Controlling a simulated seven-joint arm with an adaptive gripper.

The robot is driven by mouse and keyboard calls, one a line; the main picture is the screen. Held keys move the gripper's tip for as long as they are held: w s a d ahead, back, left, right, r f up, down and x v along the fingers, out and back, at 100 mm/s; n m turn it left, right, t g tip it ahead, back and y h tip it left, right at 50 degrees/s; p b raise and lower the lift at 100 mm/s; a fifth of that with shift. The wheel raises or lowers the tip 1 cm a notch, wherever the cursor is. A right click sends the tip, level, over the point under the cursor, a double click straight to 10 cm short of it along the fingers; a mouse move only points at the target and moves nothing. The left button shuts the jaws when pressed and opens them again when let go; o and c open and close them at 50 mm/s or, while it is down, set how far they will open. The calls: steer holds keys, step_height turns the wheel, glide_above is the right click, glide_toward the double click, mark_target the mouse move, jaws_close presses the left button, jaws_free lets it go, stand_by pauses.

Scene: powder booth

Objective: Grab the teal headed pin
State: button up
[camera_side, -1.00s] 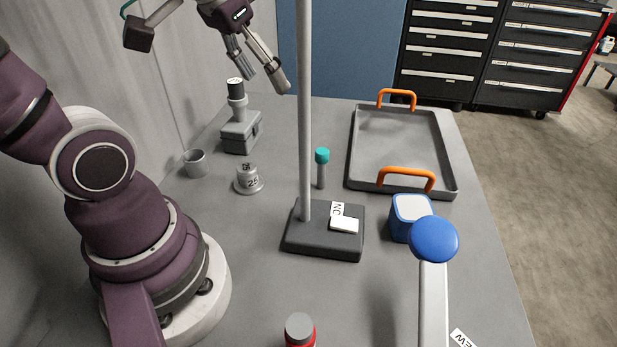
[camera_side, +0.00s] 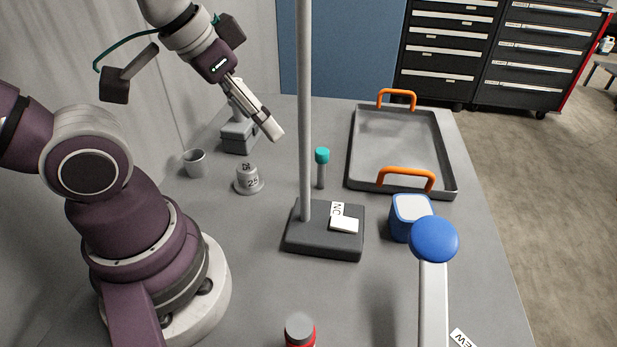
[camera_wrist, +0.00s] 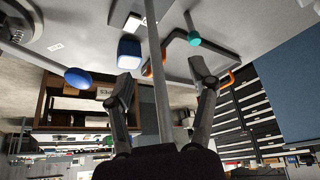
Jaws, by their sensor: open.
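The teal headed pin (camera_side: 321,168) stands upright on the grey table, with a teal cap on a thin grey shaft, just behind the post's dark base. In the wrist view its teal head (camera_wrist: 193,38) shows near the top, beyond the tip of the right finger. My gripper (camera_side: 269,128) is open and empty, above the table, to the left of the pin and higher than it. In the wrist view my gripper (camera_wrist: 162,66) shows two spread fingers. In the side view the fingers overlap, so the gap between them is hard to see.
A tall grey post (camera_side: 305,100) on a dark base (camera_side: 325,243) stands close to the pin; it crosses between the fingers in the wrist view. A tray (camera_side: 452,180) with orange handles, a blue block (camera_side: 398,222), a weight (camera_side: 249,182) and a cup (camera_side: 195,163) stand around.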

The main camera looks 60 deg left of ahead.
steer(key=g, duration=0.1)
glide_toward(321, 151)
steer(key=f, duration=0.1)
steer(key=shift+m, duration=0.3)
steer(key=x, duration=0.9)
steer(key=shift+w+f, duration=0.25)
steer(key=shift+w, duration=0.1)
jaws_close()
